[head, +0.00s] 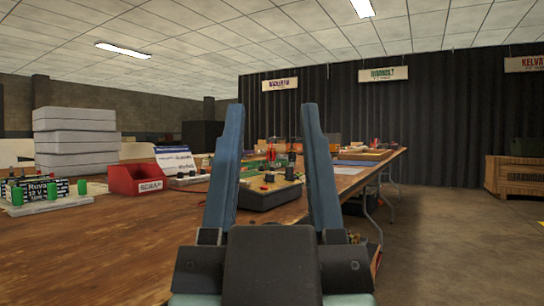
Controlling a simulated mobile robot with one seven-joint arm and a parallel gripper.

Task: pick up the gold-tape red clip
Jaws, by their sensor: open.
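My gripper (273,108) points forward in the middle of the head view, low over the near table. Its two blue fingers stand wide apart with nothing held between them. I cannot make out a red clip with gold tape. Small red and dark parts show on and around a dark sloped device (268,192), seen between and beyond the fingers. They are too small to tell whether one is a clip. The fingers and gripper body hide part of the table.
The wooden table (110,250) runs away ahead. A red SCRAP bin (140,179), a Ruva 12 V battery unit (40,190) and stacked grey cases (76,140) stand on the left. Open floor (450,250) lies right of the table. A wooden crate (515,180) stands far right.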

